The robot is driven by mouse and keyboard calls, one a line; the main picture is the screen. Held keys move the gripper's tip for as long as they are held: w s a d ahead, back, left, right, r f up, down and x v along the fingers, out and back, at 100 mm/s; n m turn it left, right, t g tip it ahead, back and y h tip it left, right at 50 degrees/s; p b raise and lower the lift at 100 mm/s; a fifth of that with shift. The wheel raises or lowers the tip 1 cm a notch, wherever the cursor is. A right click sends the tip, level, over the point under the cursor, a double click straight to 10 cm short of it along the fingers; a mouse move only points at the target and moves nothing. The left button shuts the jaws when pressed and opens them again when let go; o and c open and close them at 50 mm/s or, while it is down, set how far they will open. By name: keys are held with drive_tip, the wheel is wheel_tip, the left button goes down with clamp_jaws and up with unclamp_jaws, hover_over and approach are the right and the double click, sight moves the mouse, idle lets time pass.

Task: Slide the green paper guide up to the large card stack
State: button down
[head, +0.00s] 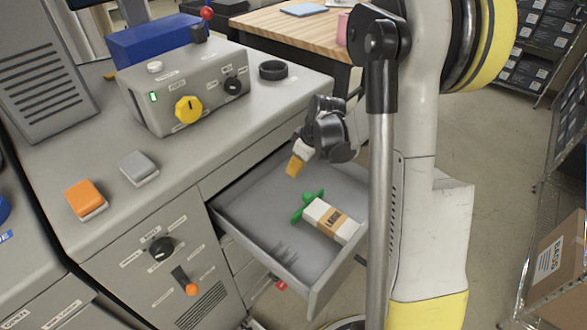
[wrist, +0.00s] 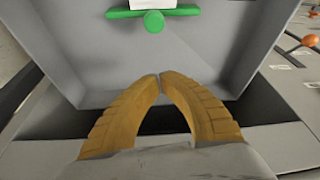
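The green paper guide (head: 306,203) is in the open drawer, with a crossbar and a rounded knob; it also shows at the top of the wrist view (wrist: 153,13). The white card stack (head: 342,231) with a tan band lies directly beside the crossbar, and its end shows in the wrist view (wrist: 146,3). I cannot tell whether guide and stack touch. My gripper (head: 294,168) is above the drawer, on the knob side of the guide and apart from it. In the wrist view its orange fingertips (wrist: 160,76) meet, with nothing between them.
The grey drawer (head: 262,232) has raised walls and dark slots near its front corner. The machine top (head: 115,190) carries an orange button (head: 85,198), a grey button (head: 138,166) and a control box (head: 190,92). The drawer floor around the guide looks clear.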

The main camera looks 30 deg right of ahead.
drive_tip(key=b, duration=0.3)
hover_over(299, 204)
drive_tip(key=w+a, duration=0.2)
drive_tip(key=w, duration=0.2)
wheel_tip(299, 204, down, 8)
drive_tip(key=shift+s+r, duration=0.15)
drive_tip(key=shift+r, duration=0.1)
drive_tip(key=s+d, duration=0.1)
drive_tip(key=s, duration=0.2)
drive_tip(key=shift+d+b, duration=0.3)
drive_tip(key=shift+d, duration=0.05)
drive_tip(key=shift+s+d, duration=0.15)
drive_tip(key=shift+s, duration=0.1)
drive_tip(key=shift+s+d+b, duration=0.3)
drive_tip(key=shift+s, duration=0.45)
